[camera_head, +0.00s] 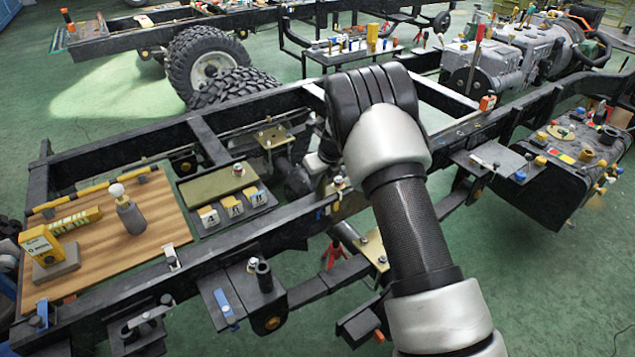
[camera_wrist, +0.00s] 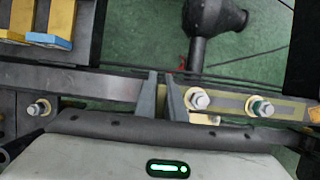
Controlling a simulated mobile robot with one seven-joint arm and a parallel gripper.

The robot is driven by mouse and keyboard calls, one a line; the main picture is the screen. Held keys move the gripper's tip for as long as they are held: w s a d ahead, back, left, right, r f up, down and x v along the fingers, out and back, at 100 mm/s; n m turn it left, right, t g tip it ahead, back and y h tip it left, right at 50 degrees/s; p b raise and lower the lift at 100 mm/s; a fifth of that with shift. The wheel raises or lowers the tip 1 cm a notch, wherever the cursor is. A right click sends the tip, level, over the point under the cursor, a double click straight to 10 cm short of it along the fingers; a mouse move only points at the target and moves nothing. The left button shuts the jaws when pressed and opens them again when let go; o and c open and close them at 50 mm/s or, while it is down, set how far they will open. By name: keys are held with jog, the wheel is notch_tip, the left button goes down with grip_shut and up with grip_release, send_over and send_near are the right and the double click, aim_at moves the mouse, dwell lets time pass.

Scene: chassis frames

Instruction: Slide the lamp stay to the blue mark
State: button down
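My gripper (camera_wrist: 161,88) shows in the wrist view as two dark fingers close together over the frame rail (camera_wrist: 90,82). A narrow gap shows between them, but I cannot tell whether they hold anything thin. In the head view my arm hides the fingertips. To the right of the fingers lies a tan plate with two bolts (camera_wrist: 199,99) on the rail. I cannot tell for sure which part is the lamp stay. A bracket plate (camera_head: 207,290) on the near rail carries a blue strip (camera_head: 222,303) and a dark upright post (camera_head: 263,276); it stands left of my arm.
A wooden board (camera_head: 165,235) with a grey-based knob (camera_head: 131,213) and yellow blocks lies at the left. A tray with numbered yellow-white blocks (camera_head: 232,207) is beside it. Wheels and an engine (camera_head: 500,65) stand behind. Green floor shows between the rails.

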jog(key=s+a+p, duration=0.1)
jog(key=a, duration=0.1)
jog(key=s+a+p, duration=0.1)
jog(key=a, duration=0.1)
jog(key=s+a+p, duration=0.1)
jog(key=s+a, duration=0.1)
jog(key=shift+r, duration=0.2)
jog(key=shift+s+a+f, duration=0.15)
jog(key=shift+s+a, duration=0.1)
jog(key=shift+a, duration=0.05)
jog(key=c, duration=1.8)
grip_release()
jog(key=shift+c, duration=0.2)
jog(key=shift+d, duration=0.1)
jog(key=p+v, duration=0.3)
jog(key=v, duration=1.4)
jog(key=shift+r, duration=0.25)
